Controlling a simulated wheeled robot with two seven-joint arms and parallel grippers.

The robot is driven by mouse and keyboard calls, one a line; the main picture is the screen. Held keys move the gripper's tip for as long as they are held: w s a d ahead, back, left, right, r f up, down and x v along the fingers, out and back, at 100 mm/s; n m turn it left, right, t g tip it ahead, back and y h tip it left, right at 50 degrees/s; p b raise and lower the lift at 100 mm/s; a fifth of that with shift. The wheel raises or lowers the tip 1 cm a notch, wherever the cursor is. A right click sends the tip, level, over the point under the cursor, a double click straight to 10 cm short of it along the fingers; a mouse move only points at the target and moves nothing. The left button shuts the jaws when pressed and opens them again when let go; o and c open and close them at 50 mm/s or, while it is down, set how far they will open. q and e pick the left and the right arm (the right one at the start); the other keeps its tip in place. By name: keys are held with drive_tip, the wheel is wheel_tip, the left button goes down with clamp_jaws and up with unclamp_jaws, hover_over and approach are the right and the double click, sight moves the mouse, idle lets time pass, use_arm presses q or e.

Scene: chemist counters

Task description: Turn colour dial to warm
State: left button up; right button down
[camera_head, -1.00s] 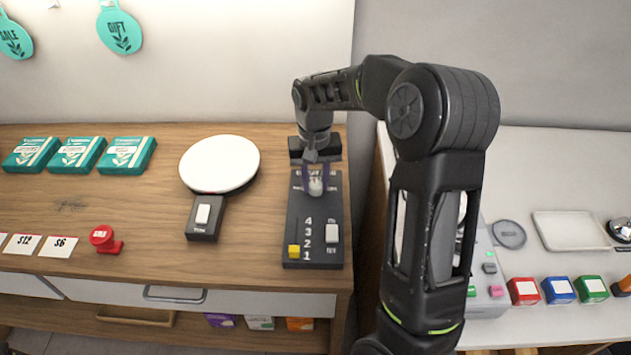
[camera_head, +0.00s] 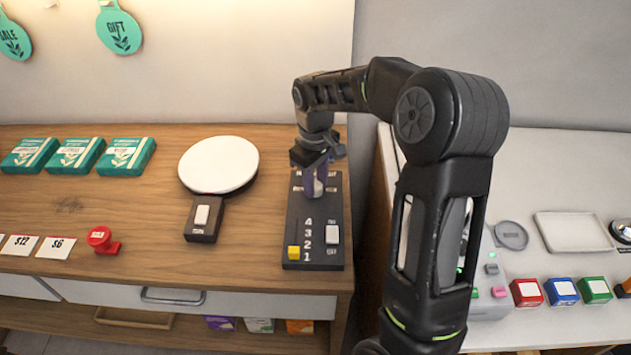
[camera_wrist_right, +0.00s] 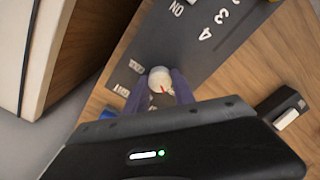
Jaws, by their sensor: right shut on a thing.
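The dark control panel (camera_head: 313,225) lies on the wooden counter, with a small pale round dial (camera_head: 319,187) near its far end. In the right wrist view the dial (camera_wrist_right: 159,79) is pale with a small red mark on its lower right side. My right gripper (camera_head: 316,184) reaches down from above, its purple fingers shut on the dial from both sides. Small white labels (camera_wrist_right: 129,78) sit beside the dial, too blurred to read, so I cannot tell which setting the mark faces. My left gripper is not in view.
The panel also has a yellow slider (camera_head: 293,253) by the number 1 and a white rocker switch (camera_head: 332,234). A white round plate (camera_head: 219,163) with its own switch (camera_head: 202,215) stands to the left. Teal boxes and a red stamp (camera_head: 101,239) are further left.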

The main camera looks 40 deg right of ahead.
idle(0.4)
drive_tip(key=c, duration=1.1)
unclamp_jaws()
drive_tip(key=shift+o, duration=0.2)
wheel_tip(320, 180, up, 8)
drive_tip(key=shift+f+b, duration=0.1)
drive_tip(key=shift+b, duration=0.3)
